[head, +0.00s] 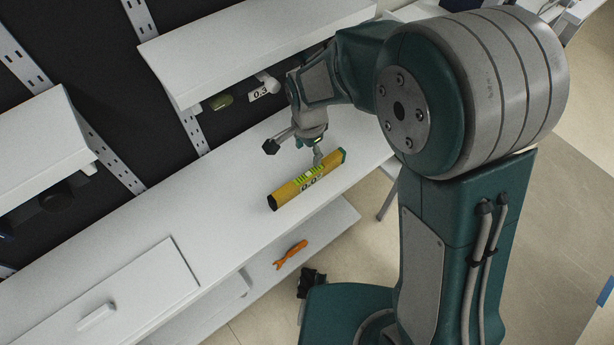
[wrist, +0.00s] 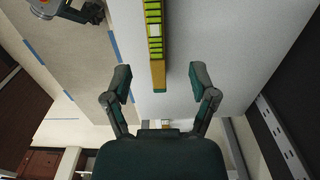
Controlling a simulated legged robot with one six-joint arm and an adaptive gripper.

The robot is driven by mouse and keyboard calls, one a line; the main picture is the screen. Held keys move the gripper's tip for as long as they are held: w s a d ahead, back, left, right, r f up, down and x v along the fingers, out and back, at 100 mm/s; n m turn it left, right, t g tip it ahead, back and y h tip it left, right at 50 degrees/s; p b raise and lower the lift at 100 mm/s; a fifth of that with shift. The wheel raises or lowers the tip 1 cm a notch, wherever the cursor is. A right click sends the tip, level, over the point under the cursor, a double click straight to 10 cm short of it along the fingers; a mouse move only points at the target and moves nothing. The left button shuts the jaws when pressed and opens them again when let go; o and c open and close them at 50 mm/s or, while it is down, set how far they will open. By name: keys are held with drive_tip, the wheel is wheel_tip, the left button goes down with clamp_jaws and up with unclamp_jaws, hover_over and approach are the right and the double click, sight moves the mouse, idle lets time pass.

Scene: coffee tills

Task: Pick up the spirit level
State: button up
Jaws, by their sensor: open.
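The spirit level (head: 306,180) is a yellow bar with dark and green ends and a bright green-yellow scale in its middle. It lies on the white shelf top in the head view. In the wrist view, the spirit level (wrist: 157,74) runs from the top edge down to between the fingers. My gripper (head: 296,150) is just above the right half of the level in the head view. In the wrist view, my gripper (wrist: 160,84) is open, with one finger on each side of the level's end and a gap to each. Contact is not visible.
The white shelf top (head: 150,218) is clear around the level. An upper white shelf (head: 240,50) overhangs behind it, with a green object (head: 220,101) and a label (head: 262,93) beneath. An orange tool (head: 290,253) lies on a lower shelf. A drawer (head: 130,295) is at lower left.

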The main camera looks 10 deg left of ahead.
sight(308, 173)
drive_tip(key=f, duration=0.5)
drive_tip(key=shift+d, duration=0.2)
drive_tip(key=f, duration=0.5)
drive_tip(key=shift+s+a+f, duration=0.1)
drive_tip(key=shift+s+f, duration=0.2)
drive_tip(key=shift+c, duration=0.3)
clamp_jaws()
